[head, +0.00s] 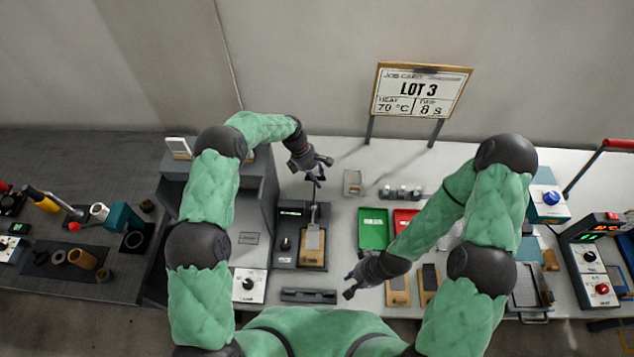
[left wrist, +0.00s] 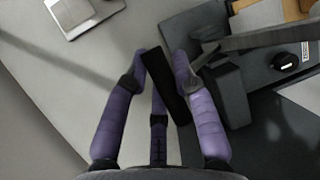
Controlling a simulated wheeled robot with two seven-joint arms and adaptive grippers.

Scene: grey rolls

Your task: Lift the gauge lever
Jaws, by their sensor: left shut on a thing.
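The gauge (head: 289,232) is a dark box on the white table in the head view, with a small lit display and a black knob. Its lever (head: 314,212) is a thin dark bar rising at the back. My left gripper (head: 318,176) is above it, with its fingers around the lever's end. In the left wrist view my left gripper (left wrist: 160,75) is shut on the black lever grip (left wrist: 163,84). A tan block with a grey top (head: 312,243) lies on the gauge's base. My right gripper (head: 352,285) hangs over the table's front; its fingers are too small to judge.
A green tray (head: 373,229) and a red tray (head: 403,221) stand right of the gauge. Tan blocks (head: 398,292) lie near my right gripper. A grey cabinet (head: 248,205) stands left of the gauge. A job card sign (head: 419,92) reads LOT 3.

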